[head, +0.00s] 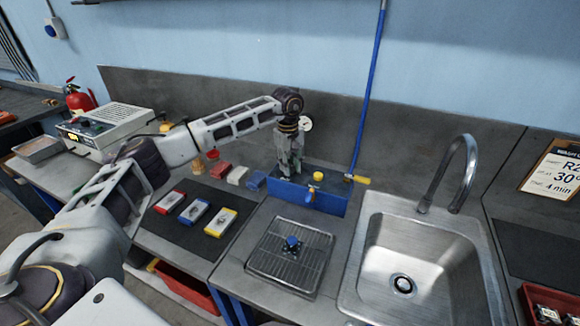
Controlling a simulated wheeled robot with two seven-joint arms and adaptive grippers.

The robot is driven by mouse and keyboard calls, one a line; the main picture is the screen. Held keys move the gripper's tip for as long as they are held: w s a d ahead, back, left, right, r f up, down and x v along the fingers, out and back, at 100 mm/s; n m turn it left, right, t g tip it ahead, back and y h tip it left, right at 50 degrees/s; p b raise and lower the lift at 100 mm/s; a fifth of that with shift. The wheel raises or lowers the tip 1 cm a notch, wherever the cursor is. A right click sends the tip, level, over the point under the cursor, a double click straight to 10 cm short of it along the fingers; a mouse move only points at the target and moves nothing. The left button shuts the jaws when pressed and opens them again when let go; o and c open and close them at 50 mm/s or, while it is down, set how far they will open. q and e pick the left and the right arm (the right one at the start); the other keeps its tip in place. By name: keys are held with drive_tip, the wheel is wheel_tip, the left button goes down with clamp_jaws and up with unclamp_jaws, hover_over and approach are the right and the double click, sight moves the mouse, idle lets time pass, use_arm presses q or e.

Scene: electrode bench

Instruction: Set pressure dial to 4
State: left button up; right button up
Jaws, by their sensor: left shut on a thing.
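A blue unit (331,203) stands at the back of the bench against the dark splashback. It carries a yellow knob (318,177) and a blue lever (309,196). A round white gauge (306,123) shows beside my left wrist, partly hidden, and its marks are too small to read. My left gripper (290,170) points down at the left end of the blue unit. It is shut on what seems to be the pressure dial, which the fingers hide, so its setting cannot be read. My right gripper is not in view.
A sink (415,265) with a tall tap (461,175) is to the right. A drain tray (265,262) lies in front. Red, blue and yellow boxes (194,212) lie on a dark mat.

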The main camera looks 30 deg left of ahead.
use_arm(q)
drive_tip(key=shift+w+r+m+b, duration=0.1)
drive_tip(key=shift+m+b, duration=0.25)
drive_tip(key=shift+m, duration=1.75)
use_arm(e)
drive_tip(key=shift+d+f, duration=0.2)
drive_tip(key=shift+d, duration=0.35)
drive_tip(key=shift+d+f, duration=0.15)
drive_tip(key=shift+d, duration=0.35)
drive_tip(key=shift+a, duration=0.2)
use_arm(q)
drive_tip(key=o, duration=1.1)
drive_tip(key=shift+c, duration=0.2)
wheel_tip(320, 180, up, 12)
drive_tip(key=shift+s+a, duration=0.2)
drive_tip(key=shift+a, duration=0.05)
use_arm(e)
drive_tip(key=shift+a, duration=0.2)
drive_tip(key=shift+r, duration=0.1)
